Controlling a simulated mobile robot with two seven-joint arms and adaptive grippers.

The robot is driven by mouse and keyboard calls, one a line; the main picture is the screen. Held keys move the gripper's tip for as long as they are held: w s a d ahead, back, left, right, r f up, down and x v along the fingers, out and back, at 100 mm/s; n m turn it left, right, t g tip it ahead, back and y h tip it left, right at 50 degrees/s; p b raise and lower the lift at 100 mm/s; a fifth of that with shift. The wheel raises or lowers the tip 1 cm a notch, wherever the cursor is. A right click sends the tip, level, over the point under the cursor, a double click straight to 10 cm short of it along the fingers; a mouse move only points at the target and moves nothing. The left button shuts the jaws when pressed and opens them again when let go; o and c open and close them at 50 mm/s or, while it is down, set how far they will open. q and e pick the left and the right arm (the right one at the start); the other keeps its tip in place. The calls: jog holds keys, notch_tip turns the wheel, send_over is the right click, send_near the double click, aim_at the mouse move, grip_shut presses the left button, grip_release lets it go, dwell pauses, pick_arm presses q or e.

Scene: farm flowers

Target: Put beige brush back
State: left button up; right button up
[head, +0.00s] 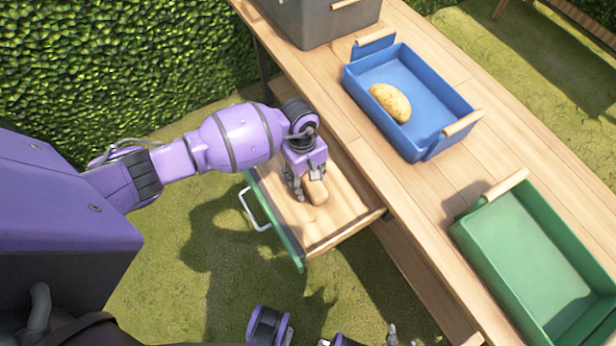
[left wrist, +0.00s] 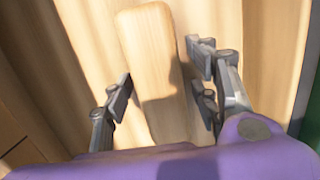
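The beige brush (head: 317,191) lies in the open wooden drawer (head: 335,226) with the green front. Only its smooth beige block shows; any bristles are hidden. My left gripper (head: 303,187) points down into the drawer at the brush. In the left wrist view the brush (left wrist: 150,50) lies lengthwise between the two spread fingers of the left gripper (left wrist: 162,95). Slim gaps show beside it, so the gripper appears open around it. Parts of my right gripper (head: 396,336) show at the bottom edge, cut off and too small to read.
On the wooden table (head: 415,185) stand a blue tray (head: 437,103) holding a potato-like item (head: 391,103), an empty green tray (head: 535,262) and a grey box (head: 320,22). The drawer has a white handle (head: 247,210). A hedge (head: 110,65) stands behind at left.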

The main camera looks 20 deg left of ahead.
pick_arm(q)
notch_tip(320, 180, up, 12)
jog(key=w+a+p, duration=0.1)
jog(key=shift+a, duration=0.2)
dwell(0.4)
jog(key=shift+r, duration=0.1)
